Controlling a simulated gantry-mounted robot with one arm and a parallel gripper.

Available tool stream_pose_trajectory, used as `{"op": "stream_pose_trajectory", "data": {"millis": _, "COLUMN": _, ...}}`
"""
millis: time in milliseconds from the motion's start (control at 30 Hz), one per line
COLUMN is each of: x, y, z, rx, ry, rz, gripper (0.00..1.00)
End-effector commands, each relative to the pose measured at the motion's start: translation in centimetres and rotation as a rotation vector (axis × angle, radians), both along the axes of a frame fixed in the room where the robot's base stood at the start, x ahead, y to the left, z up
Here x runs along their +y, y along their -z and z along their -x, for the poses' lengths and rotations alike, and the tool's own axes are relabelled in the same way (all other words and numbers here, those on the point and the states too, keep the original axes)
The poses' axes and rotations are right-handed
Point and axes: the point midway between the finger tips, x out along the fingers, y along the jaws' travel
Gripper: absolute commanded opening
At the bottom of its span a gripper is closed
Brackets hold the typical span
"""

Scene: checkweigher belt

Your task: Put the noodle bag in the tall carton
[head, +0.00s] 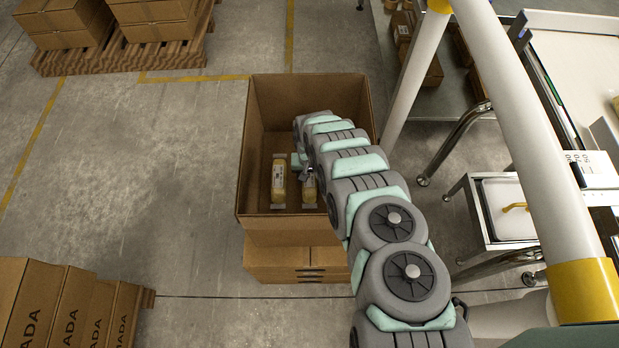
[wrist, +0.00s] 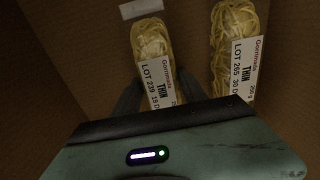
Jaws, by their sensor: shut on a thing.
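The tall carton (head: 288,232) is an open brown box in the middle of the head view. My arm reaches down into it over its right side. My gripper (head: 307,173) is inside the carton, shut on a noodle bag (head: 309,191), which is clear with yellow noodles and a white label. In the wrist view this bag (wrist: 152,45) lies between the fingers, its lower end hidden by the gripper body. A second, similar noodle bag (head: 279,182) lies in the carton beside it, apart from the gripper. I cannot tell whether the held bag touches the carton floor.
The carton stands on lower brown boxes (head: 290,262). A white post (head: 418,75) and the belt frame (head: 540,75) are to the right, with a small tray cart (head: 510,212). Stacked boxes (head: 65,310) are at lower left. Floor left of the carton is clear.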

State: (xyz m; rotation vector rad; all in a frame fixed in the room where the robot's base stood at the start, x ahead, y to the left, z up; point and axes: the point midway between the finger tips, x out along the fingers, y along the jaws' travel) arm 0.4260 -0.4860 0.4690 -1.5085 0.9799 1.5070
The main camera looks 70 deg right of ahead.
Motion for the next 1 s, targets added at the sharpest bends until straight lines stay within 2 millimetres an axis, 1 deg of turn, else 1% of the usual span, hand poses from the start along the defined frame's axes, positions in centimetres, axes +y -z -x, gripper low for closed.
{"op": "stream_pose_trajectory", "data": {"millis": 200, "x": 0.0, "y": 0.1, "z": 0.0, "rx": 0.000, "ry": 0.000, "rz": 0.001, "gripper": 0.00}}
{"op": "stream_pose_trajectory", "data": {"millis": 233, "x": 0.0, "y": 0.1, "z": 0.0, "rx": 0.000, "ry": 0.000, "rz": 0.000, "gripper": 0.51}}
{"op": "stream_pose_trajectory", "data": {"millis": 467, "x": 0.0, "y": 0.1, "z": 0.0, "rx": 0.000, "ry": 0.000, "rz": 0.000, "gripper": 0.70}}
{"op": "stream_pose_trajectory", "data": {"millis": 500, "x": 0.0, "y": 0.1, "z": 0.0, "rx": 0.000, "ry": 0.000, "rz": 0.000, "gripper": 0.72}}
{"op": "stream_pose_trajectory", "data": {"millis": 800, "x": 0.0, "y": -0.2, "z": 0.0, "rx": 0.000, "ry": 0.000, "rz": 0.001, "gripper": 0.72}}
{"op": "stream_pose_trajectory", "data": {"millis": 867, "x": -0.1, "y": -0.7, "z": 0.0, "rx": -0.001, "ry": -0.001, "rz": 0.002, "gripper": 0.72}}
{"op": "stream_pose_trajectory", "data": {"millis": 1000, "x": -0.1, "y": -2.5, "z": 0.0, "rx": 0.001, "ry": -0.001, "rz": 0.000, "gripper": 0.72}}
